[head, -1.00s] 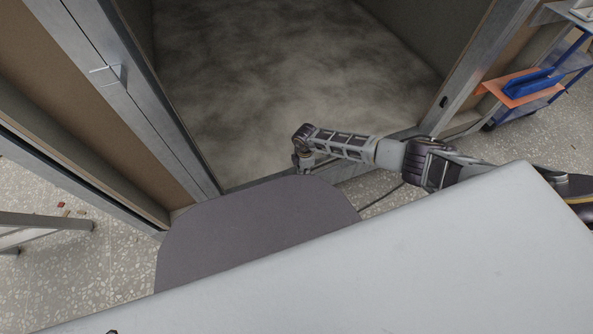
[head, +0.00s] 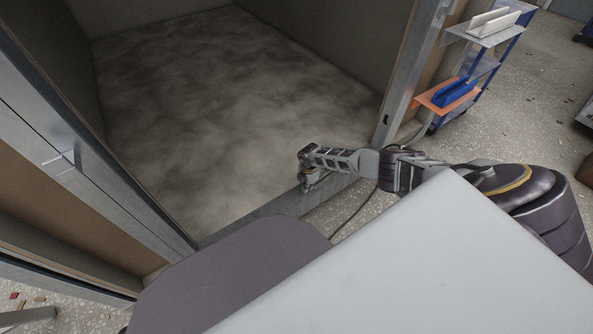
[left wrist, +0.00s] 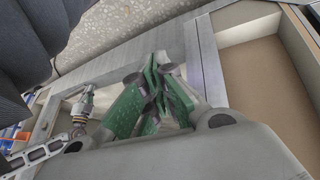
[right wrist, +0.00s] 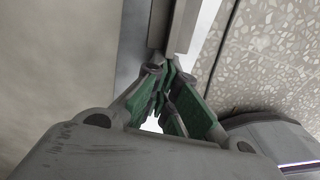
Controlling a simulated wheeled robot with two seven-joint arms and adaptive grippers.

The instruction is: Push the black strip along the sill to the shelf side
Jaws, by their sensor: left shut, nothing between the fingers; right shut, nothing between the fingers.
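The metal sill (head: 277,210) runs across the pod's doorway in the head view. My right gripper (head: 306,187) points down at the sill, nearer its right-hand end. In the right wrist view its fingers (right wrist: 165,78) are shut and empty over the sill's edge. A narrow dark piece (right wrist: 158,24) lies along the sill just beyond the fingertips; it may be the black strip, and I cannot tell whether they touch. No black strip stands out in the head view. My left gripper (left wrist: 163,68) is shut and empty in the left wrist view, out of the head view.
The shelf unit (head: 460,95) stands right of the doorway, with an orange board and blue tray. The right door post (head: 398,90) rises at the sill's end. A thin dark cable (head: 357,212) lies on the floor before the sill. The pod floor (head: 235,100) is clear.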

